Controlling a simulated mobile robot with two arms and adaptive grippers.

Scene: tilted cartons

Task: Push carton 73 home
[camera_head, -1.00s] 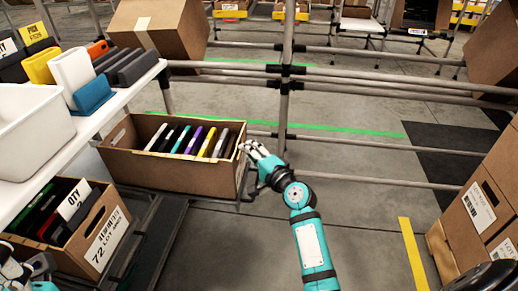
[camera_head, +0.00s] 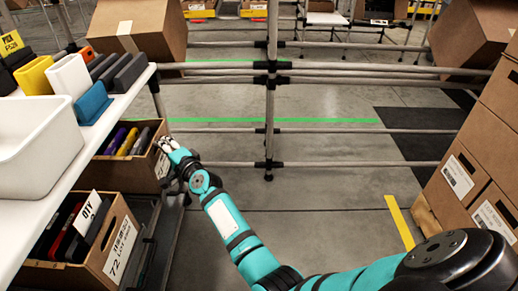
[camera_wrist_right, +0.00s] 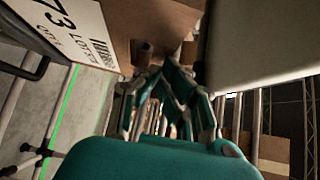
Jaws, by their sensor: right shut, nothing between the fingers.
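Carton 73 (camera_head: 151,155) is an open brown box with dark, purple and yellow items standing in it. In the head view it sits above carton 72, largely under the white shelf, which hides its left part. In the right wrist view its white label (camera_wrist_right: 72,28) reads 73. My right gripper (camera_head: 163,146) is shut and empty at the right end of carton 73. It appears to touch that end; the exact contact cannot be made out. It also shows in the right wrist view (camera_wrist_right: 165,85). My left gripper is not in view.
Carton 72 (camera_head: 122,240) stands lower, at front left. The white shelf (camera_head: 100,138) carries a white bin (camera_head: 35,140) and several coloured holders. A rail frame (camera_head: 271,100) stands beyond, and stacked cartons (camera_head: 470,160) stand at right. The floor between is clear.

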